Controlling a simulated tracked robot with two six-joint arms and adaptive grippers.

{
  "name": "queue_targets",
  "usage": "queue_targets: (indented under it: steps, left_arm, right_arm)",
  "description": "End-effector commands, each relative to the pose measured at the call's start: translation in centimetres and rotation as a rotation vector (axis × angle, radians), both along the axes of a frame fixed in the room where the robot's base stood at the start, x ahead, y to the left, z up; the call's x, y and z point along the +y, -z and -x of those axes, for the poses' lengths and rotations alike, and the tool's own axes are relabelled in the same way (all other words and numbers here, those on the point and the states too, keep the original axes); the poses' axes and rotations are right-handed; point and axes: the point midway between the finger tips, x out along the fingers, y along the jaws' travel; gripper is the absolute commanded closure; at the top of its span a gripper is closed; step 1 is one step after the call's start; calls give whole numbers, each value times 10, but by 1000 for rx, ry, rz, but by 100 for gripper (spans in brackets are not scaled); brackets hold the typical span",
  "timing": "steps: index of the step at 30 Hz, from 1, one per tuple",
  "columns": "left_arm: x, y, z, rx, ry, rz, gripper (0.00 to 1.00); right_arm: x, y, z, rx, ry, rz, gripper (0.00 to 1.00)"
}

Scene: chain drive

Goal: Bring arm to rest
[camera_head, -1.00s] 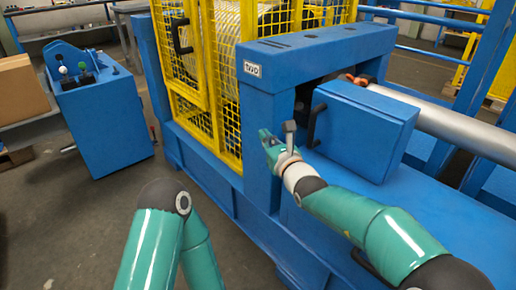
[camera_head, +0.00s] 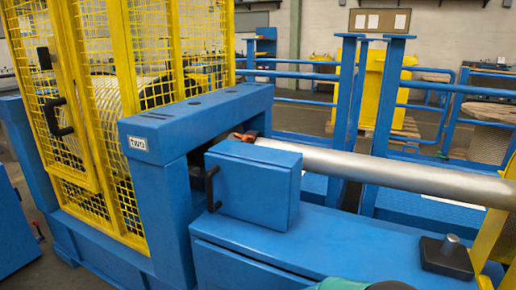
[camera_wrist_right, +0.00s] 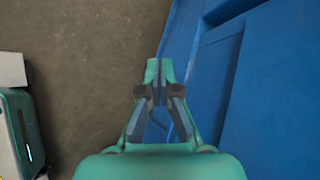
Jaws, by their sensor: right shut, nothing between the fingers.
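My right gripper (camera_wrist_right: 158,90) is shut and empty in the right wrist view. It points down past the side of the blue machine (camera_wrist_right: 230,60), over the bare grey floor. In the head view only a small green piece of my arm (camera_head: 345,284) shows at the bottom edge, and neither gripper is visible there. The blue box with a dark handle (camera_head: 253,185) on the machine is shut, and no gripper is at it.
The blue frame marked TWO (camera_head: 180,135) stands beside a yellow mesh cage (camera_head: 105,110). A long silver cylinder (camera_head: 380,170) runs right from behind the blue box. Blue railings (camera_head: 360,90) stand behind.

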Motion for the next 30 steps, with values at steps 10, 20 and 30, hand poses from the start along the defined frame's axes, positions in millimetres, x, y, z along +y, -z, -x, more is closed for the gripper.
queue_targets:
  steps: [10, 20, 30]
  left_arm:
    - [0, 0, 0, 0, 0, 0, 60]
    - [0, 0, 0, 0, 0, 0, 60]
    - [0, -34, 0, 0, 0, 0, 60]
  right_arm:
    - [-166, 134, 121, -6, -532, 523, 100]
    - [-231, 167, 208, -192, -990, 642, 100]
    - [-230, 131, 247, -361, -1175, 597, 100]
